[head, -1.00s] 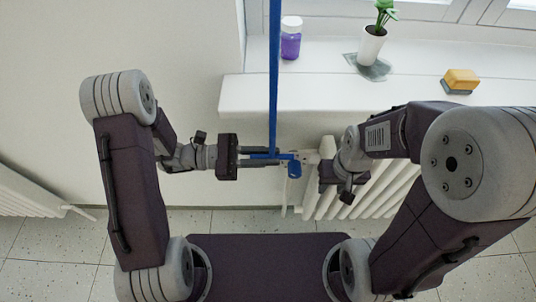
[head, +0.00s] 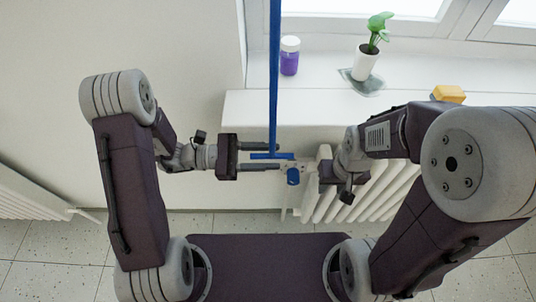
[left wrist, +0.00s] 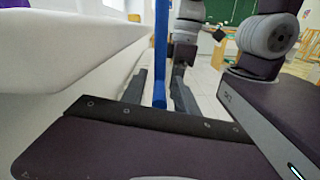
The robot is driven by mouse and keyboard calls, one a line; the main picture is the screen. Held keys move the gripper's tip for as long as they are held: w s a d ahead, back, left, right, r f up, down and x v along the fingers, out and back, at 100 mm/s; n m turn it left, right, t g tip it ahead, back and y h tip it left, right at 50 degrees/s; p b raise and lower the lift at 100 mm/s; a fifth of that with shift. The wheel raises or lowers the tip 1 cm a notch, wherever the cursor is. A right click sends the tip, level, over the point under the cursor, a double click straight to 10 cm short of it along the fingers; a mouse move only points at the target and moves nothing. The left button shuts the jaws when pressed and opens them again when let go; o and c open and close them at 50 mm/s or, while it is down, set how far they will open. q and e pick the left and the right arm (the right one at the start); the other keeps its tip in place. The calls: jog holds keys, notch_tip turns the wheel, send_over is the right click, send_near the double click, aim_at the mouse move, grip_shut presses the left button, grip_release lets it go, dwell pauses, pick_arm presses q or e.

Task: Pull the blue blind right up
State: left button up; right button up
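The blue blind (head: 275,80) shows nearly edge-on in the head view, a narrow vertical strip running out of the top of the picture. Its lower end has a short blue bar (head: 272,156), which lies between the two fingers of my left gripper (head: 259,157). Gaps show on both sides of the bar, so that gripper is open around it. In the left wrist view the blind (left wrist: 161,50) hangs between the spread fingers (left wrist: 159,90). My right gripper (head: 338,188) is to the right, near the radiator and apart from the blind; its fingers are not clear.
A white window sill (head: 310,105) lies behind, holding a purple bottle (head: 289,57), a potted plant (head: 365,62) and a yellow sponge (head: 448,93). Another radiator (head: 35,195) is at left.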

pick_arm(q)
jog(key=a, duration=0.9)
jog(key=shift+p, duration=0.45)
jog(key=shift+c, duration=0.4)
grip_shut()
